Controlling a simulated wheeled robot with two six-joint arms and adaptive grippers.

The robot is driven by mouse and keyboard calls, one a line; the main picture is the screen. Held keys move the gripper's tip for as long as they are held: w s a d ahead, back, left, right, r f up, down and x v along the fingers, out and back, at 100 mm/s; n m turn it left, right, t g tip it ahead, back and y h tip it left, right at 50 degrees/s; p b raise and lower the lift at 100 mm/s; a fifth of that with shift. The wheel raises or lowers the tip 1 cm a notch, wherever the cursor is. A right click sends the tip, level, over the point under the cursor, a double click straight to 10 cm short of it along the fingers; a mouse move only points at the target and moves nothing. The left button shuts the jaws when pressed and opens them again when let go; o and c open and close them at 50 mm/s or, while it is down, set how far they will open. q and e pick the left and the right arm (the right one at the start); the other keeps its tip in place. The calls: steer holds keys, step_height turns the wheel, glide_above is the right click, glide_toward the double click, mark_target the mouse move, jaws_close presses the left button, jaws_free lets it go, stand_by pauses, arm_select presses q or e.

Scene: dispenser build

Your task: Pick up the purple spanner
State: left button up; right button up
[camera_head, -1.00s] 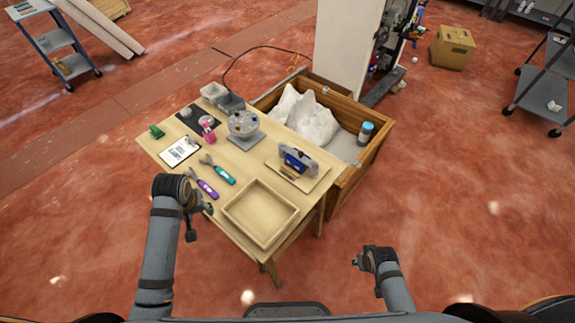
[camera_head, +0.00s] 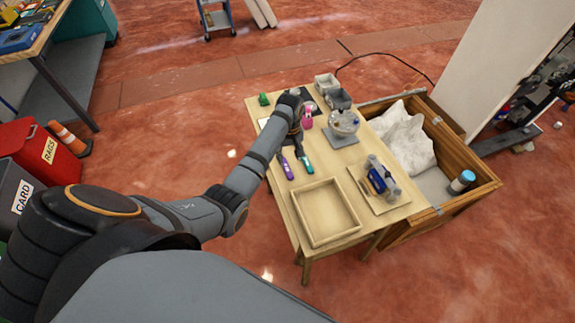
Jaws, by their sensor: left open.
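The purple spanner (camera_head: 287,167) lies on the wooden table, its handle showing and its head hidden behind my left gripper. A teal spanner (camera_head: 306,164) lies just to its right. My left gripper (camera_head: 294,142) is open over the head ends of the two spanners, with its wrist above them. I cannot tell whether the fingers touch the purple spanner. My right gripper is out of view.
An empty wooden tray (camera_head: 325,240) lies at the table's near end. A blue device (camera_head: 381,182) stands on a board at right. A round dispenser part (camera_head: 344,122), a pink bottle (camera_head: 307,120) and grey bins (camera_head: 327,83) are behind.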

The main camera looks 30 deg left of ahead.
mark_target(287, 168)
arm_select(q)
steer(key=shift+s+a+f, duration=0.1)
steer(key=shift+a+f, duration=0.1)
steer(key=shift+f, duration=1.4)
steer(key=shift+s+a+f, duration=0.1)
steer(key=shift+a+f, duration=0.1)
steer(key=shift+f, duration=1.35)
steer(key=shift+c, duration=0.3)
jaws_close()
